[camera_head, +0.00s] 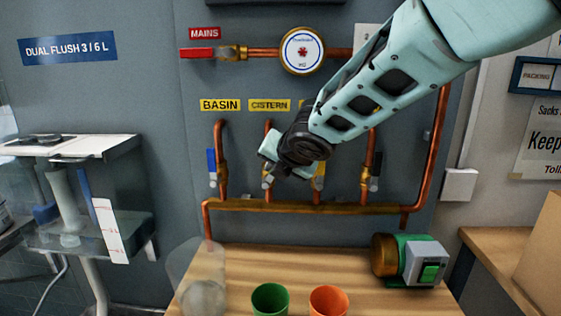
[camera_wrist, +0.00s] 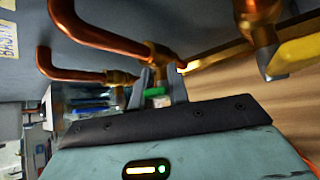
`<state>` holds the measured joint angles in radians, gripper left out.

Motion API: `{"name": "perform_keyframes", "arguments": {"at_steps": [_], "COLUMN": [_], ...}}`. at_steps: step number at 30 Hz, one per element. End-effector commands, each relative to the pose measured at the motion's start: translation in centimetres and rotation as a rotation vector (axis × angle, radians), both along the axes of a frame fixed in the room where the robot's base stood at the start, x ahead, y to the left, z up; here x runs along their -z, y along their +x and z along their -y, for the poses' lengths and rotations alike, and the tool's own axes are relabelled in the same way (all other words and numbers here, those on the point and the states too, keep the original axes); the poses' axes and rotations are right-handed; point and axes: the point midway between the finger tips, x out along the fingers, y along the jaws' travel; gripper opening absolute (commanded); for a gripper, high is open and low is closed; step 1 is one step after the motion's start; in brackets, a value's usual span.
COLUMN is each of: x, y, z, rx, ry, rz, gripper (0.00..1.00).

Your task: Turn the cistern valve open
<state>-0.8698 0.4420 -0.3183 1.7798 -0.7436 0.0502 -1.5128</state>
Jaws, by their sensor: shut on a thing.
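The cistern valve (camera_head: 268,184) is on the second copper pipe from the left, below the yellow CISTERN label (camera_head: 269,105). My gripper (camera_head: 272,166) is at this valve and covers most of it in the head view. In the wrist view my gripper's fingers (camera_wrist: 160,88) are closed at the valve beside the copper pipe (camera_wrist: 105,28). A small green patch (camera_wrist: 155,91) shows between the fingers; it looks like the valve's handle. The handle's exact angle is hidden.
The blue-handled basin valve (camera_head: 211,161) is close on the left, and a yellow handle (camera_head: 319,176) is close on the right. A copper manifold (camera_head: 345,208) runs below. Green (camera_head: 270,299) and orange (camera_head: 328,301) cups and a clear container (camera_head: 196,270) stand on the bench.

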Motion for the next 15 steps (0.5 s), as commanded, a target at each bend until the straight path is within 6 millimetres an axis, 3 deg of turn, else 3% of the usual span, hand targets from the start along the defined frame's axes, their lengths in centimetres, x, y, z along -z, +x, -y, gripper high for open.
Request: {"name": "perform_keyframes", "arguments": {"at_steps": [2,15], "x": [-0.8,-1.0], "y": [0.0,0.0], "z": [-0.4,-1.6], "rx": [-0.001,-0.001], "ry": [-0.073,-0.374], "rz": [-0.003,-0.015], "gripper": [0.0,0.0]}}
